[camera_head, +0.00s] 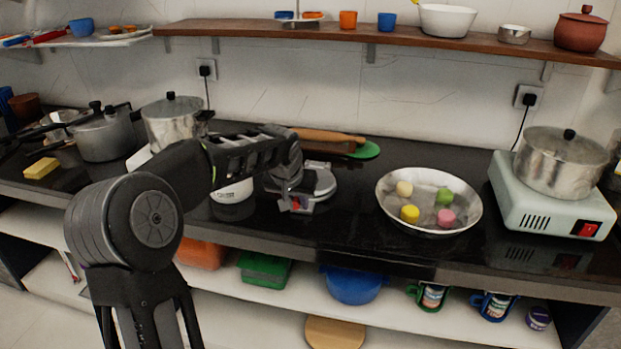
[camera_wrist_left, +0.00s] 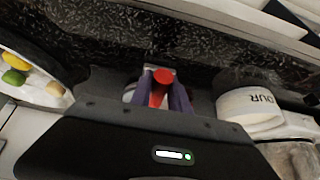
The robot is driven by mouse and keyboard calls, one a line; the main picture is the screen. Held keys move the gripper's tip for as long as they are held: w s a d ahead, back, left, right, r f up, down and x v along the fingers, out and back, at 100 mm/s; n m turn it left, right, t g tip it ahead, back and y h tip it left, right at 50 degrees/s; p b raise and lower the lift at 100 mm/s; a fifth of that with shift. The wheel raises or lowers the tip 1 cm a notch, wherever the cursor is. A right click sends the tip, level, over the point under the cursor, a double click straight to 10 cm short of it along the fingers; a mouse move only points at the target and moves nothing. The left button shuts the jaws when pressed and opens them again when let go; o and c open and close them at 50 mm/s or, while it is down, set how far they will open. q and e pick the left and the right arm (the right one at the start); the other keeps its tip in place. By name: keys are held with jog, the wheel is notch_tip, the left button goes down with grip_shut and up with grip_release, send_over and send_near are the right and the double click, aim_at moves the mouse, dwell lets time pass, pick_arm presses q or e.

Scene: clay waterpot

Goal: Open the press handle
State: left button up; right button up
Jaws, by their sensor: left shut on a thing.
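The press (camera_head: 320,182) is a round, silvery metal piece on the black counter, left of the metal bowl. Its red handle (camera_head: 295,203) shows at its front edge. In the left wrist view the red handle (camera_wrist_left: 160,87) sits between the two fingers of my left gripper (camera_wrist_left: 160,100). My left gripper (camera_head: 291,196) comes down over the front of the press and is shut on the handle. My forearm and hand hide part of the press, so I cannot tell the angle of its lid or handle. My right gripper is not in view.
A white flour container (camera_head: 233,192) stands just left of the press, partly under my arm. A metal bowl (camera_head: 385,207) with coloured balls is to the right. A rolling pin (camera_head: 325,136) lies behind. A stove with a pot (camera_head: 562,165) stands far right.

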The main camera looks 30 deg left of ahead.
pick_arm(q)
jog(key=shift+w+a+r+p, duration=0.1)
jog(key=shift+w+r+p, duration=0.1)
jog(key=shift+r+p, duration=0.65)
jog(key=shift+w+a+r+p, duration=0.1)
jog(key=shift+w+r+p, duration=0.1)
jog(key=shift+r+p, duration=0.65)
jog(key=shift+r, duration=0.15)
jog(key=shift+w+r+p, duration=0.2)
jog(key=shift+r+p, duration=0.25)
jog(key=shift+r, duration=0.15)
jog(key=shift+w+r+p, duration=0.2)
jog(key=shift+r+p, duration=0.25)
jog(key=shift+r, duration=0.1)
jog(key=shift+w+a+r+p, duration=0.15)
jog(key=shift+w+r+p, duration=0.1)
jog(key=shift+r+p, duration=0.3)
